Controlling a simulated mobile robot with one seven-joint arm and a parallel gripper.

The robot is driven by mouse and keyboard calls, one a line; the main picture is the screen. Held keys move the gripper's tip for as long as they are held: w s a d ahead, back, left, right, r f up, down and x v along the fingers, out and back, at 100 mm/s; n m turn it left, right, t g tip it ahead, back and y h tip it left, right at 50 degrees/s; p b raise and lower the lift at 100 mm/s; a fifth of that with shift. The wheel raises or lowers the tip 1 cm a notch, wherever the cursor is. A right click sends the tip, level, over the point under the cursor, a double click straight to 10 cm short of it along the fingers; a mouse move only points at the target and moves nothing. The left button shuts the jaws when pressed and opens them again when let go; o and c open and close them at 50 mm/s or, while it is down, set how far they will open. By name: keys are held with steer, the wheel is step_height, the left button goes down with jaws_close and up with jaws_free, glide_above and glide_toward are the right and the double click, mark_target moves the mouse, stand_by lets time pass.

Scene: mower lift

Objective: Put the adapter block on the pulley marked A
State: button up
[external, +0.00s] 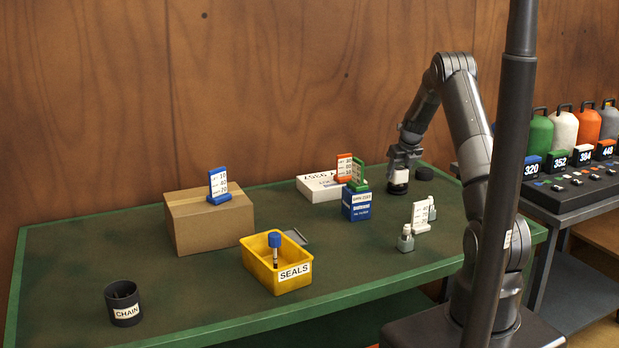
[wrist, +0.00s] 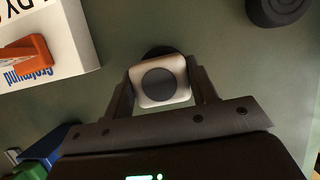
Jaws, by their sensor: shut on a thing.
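My gripper (wrist: 161,92) is shut on a pale, rounded-square block with a dark round top (wrist: 160,84), likely the adapter block. In the external view my gripper (external: 400,168) points down at the table's back right, with the pale block (external: 398,177) between its fingers. A dark round part (external: 397,189) shows directly under the block, and its edge shows behind the block in the wrist view (wrist: 158,51). I cannot tell whether it is part of the block or a separate pulley. A black round disc (external: 424,173) lies just right. No letter A is readable.
On the green table (external: 340,285) stand a cardboard box (external: 205,230), a yellow SEALS bin (external: 268,264), a black CHAIN cup (external: 123,304), a white box (external: 318,188) and a blue box (external: 356,206). A white sign (external: 420,214) stands among small grey containers at front right.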

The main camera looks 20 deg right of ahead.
steer(key=shift+f, duration=0.15)
steer(key=shift+f, duration=0.1)
steer(key=o, duration=1)
